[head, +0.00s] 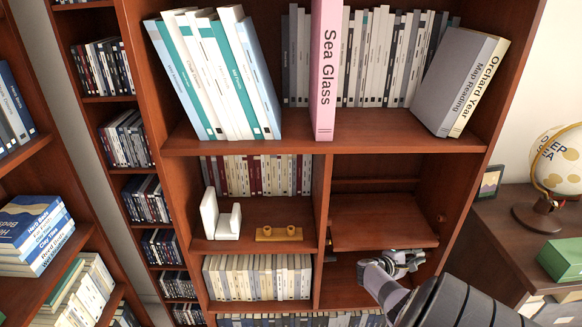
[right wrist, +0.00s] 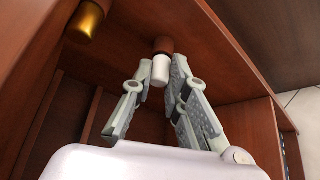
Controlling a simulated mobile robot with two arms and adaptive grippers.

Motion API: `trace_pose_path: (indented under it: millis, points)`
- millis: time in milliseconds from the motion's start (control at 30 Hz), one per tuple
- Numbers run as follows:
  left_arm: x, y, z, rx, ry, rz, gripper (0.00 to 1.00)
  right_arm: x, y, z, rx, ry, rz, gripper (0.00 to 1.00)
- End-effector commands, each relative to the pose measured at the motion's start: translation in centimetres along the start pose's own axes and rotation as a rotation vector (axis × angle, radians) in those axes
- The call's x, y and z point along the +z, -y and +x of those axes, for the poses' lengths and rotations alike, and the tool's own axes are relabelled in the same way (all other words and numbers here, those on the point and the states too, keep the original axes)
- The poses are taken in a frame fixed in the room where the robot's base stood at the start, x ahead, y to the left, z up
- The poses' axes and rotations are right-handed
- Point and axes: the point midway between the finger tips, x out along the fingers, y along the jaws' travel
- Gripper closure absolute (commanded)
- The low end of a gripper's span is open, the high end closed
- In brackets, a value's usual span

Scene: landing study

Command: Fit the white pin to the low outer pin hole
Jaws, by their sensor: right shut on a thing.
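My right gripper (head: 392,262) reaches in below the loose-looking shelf board (head: 380,222) in the right column of the bookcase. In the right wrist view, its fingers (right wrist: 162,75) are shut on the white pin (right wrist: 160,71), which stands upright between the fingertips. The pin's top meets a short red-brown cylinder (right wrist: 163,46) under the wooden surface. I cannot tell whether the pin is seated in a hole. In the head view the fingers hide the white pin. My left gripper is out of view.
The pink Sea Glass book (head: 325,70) stands above. A desk with a globe (head: 558,165) and green box (head: 562,258) is at right.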

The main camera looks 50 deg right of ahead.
Motion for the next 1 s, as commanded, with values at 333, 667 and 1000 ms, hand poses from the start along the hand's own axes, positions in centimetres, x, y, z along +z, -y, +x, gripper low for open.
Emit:
trace_pose_path:
  millis: [333, 667, 1000]
  points:
    - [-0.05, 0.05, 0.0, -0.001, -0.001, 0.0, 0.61, 0.06, -0.01, 0.06, 0.001, 0.001, -0.001, 1.0]
    - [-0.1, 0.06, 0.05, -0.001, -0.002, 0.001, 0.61, 0.17, -0.01, 0.23, 0.001, 0.001, -0.001, 1.0]
    - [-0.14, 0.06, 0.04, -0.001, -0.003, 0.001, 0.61, 0.13, 0.0, 0.21, 0.0, 0.0, -0.001, 0.64]
